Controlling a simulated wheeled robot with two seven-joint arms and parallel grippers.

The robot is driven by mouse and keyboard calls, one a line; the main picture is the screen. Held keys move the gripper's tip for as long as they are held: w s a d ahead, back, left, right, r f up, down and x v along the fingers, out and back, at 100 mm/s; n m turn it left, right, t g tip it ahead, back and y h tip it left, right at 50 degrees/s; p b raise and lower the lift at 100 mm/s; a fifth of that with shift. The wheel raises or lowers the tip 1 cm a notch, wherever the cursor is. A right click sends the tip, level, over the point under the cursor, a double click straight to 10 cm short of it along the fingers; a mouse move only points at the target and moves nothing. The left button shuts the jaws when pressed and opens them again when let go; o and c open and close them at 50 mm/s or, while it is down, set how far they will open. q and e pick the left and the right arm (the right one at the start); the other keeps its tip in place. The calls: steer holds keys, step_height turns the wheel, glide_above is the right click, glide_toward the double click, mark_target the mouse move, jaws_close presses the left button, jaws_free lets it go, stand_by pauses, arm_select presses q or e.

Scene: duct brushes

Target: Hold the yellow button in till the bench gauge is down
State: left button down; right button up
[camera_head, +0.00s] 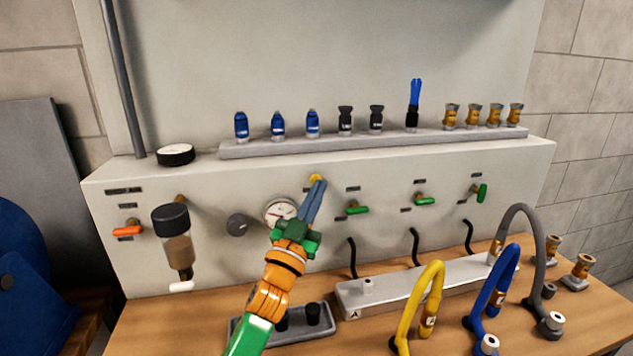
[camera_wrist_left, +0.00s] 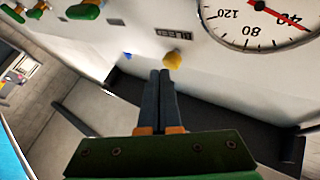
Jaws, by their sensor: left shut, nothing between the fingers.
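The yellow button (camera_head: 315,178) is on the pale front panel, up and right of the round white dial gauge (camera_head: 281,211). My left gripper (camera_head: 319,182) is shut and empty, its dark fingertips right at the button and partly over it. In the left wrist view the button (camera_wrist_left: 172,60) shows just beyond and slightly right of the fingertips (camera_wrist_left: 160,74). I cannot tell whether they touch it or whether it is pushed in. The gauge (camera_wrist_left: 262,24) shows at top right there, its red needle near the 40 mark. My right gripper is not in view.
Green-handled valves (camera_head: 357,209) sit right of the button, a dark knob (camera_head: 237,225) and a brown-filled bottle (camera_head: 178,250) left. A second dial (camera_head: 175,154) lies on the ledge beside a rail (camera_head: 370,143) of fittings. Yellow (camera_head: 420,300), blue and grey hoses stand on the bench.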

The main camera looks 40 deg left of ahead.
arm_select(q)
steer(key=shift+w+a, duration=0.35)
steer(key=shift+a, duration=0.05)
stand_by(0.7)
steer(key=shift+s+d, duration=0.1)
stand_by(1.6)
steer(key=shift+s+d, duration=0.5)
steer(key=shift+d, duration=0.1)
steer(key=s+d+p, duration=0.1)
steer(key=s+d, duration=0.2)
steer(key=shift+s+d, duration=0.15)
steer(key=shift+d, duration=0.25)
stand_by(0.3)
